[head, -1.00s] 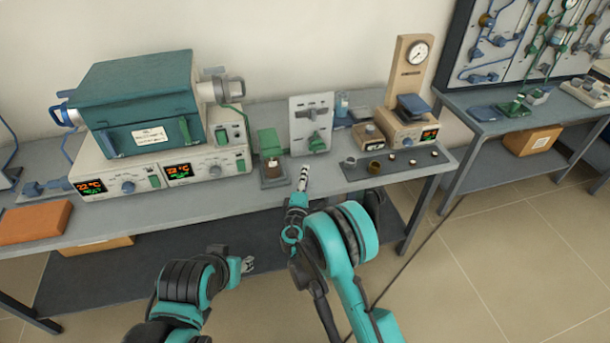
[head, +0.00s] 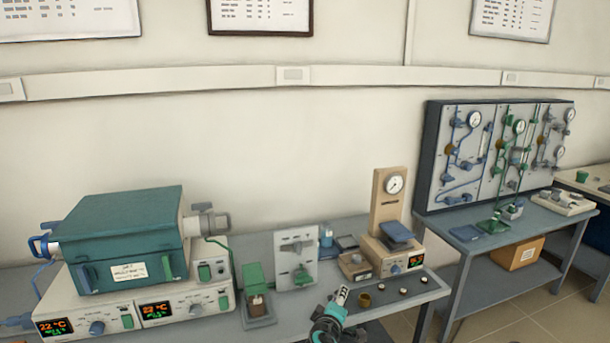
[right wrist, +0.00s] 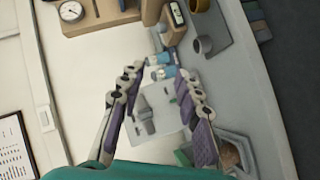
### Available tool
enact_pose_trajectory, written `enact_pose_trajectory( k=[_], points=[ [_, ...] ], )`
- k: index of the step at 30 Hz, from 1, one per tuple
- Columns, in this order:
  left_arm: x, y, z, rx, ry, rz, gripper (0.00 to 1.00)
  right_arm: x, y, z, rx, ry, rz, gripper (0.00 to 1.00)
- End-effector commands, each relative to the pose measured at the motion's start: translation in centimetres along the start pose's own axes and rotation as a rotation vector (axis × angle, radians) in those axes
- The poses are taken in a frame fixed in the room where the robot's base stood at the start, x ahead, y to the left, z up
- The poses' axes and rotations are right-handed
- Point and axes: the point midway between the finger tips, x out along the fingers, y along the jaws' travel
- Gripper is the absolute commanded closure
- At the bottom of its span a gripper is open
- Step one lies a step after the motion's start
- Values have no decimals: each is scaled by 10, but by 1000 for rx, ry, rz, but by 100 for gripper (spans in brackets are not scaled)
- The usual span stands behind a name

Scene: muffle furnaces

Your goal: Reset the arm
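Beyond the fingers are the grey-white panel (right wrist: 155,115) and small blue-capped bottles (right wrist: 162,66). My left arm and gripper are outside both current views. The teal muffle furnace (head: 125,235) sits on its control units (head: 140,308) at the left, with displays reading 22 °C.
The bench (head: 390,308) holds a green-and-brown device (head: 257,300), an upright panel (head: 296,258), a gauge stand (head: 388,205) and several small cups. A second table (head: 478,245) with a pipe board (head: 500,150) stands right. Floor shows between the tables.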

Motion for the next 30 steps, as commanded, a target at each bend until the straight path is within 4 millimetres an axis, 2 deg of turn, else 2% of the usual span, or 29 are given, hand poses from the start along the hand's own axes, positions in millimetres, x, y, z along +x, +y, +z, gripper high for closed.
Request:
enact_pose_trajectory(
  k=[1, 4, 7, 11, 16, 21, 25, 30],
  points=[
    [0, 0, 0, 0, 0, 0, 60, -13, 16, 18, 55, -35, -31, 66],
    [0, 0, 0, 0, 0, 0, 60, -39, 35, 49, 167, -99, -98, 66],
    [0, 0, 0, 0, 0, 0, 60, -70, 46, 80, 280, -159, -166, 66],
    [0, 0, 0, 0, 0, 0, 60, -116, 50, 117, 429, -232, -255, 66],
    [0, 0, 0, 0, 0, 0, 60, -180, 38, 158, 625, -315, -372, 66],
    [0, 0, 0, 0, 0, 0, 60, -239, 13, 186, 804, -375, -482, 66],
    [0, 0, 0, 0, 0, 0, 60, -268, -5, 195, 901, -401, -543, 66],
    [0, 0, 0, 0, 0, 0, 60, -285, -16, 198, 957, -414, -581, 66]
  ],
)
